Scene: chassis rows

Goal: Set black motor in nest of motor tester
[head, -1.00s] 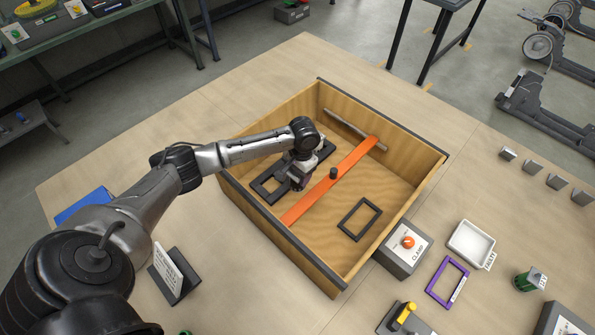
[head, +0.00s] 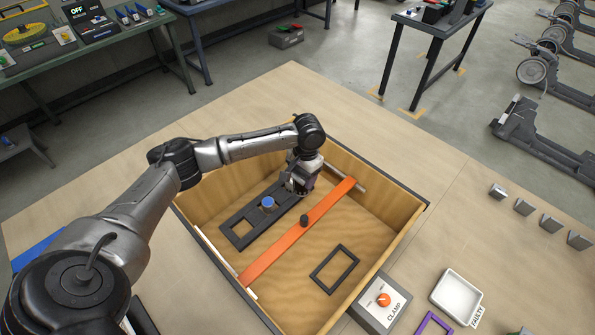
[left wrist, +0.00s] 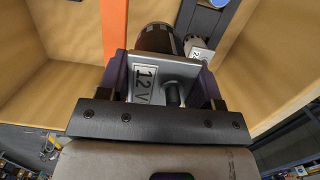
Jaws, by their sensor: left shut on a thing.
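My left gripper (head: 299,186) is shut on a motor with a dark cylindrical body (left wrist: 157,38) and a pale face marked 12 V (left wrist: 146,82). In the head view it hangs over the far end of a black rack (head: 233,216) in the wooden box; the gripper mostly hides the motor there. I cannot tell whether the motor is clear of the rack. A blue-topped motor (head: 268,203) stands in the rack, left of the gripper. I cannot make out the motor tester's nest for certain. My right gripper is not in view.
The wooden box (head: 403,205) has high walls, and an orange bar (head: 285,243) with a black knob crosses it. A black frame (head: 334,268) lies inside. A clamp box (head: 384,305) and white tray (head: 458,296) stand outside. A green bench (head: 134,38) holds an OFF display.

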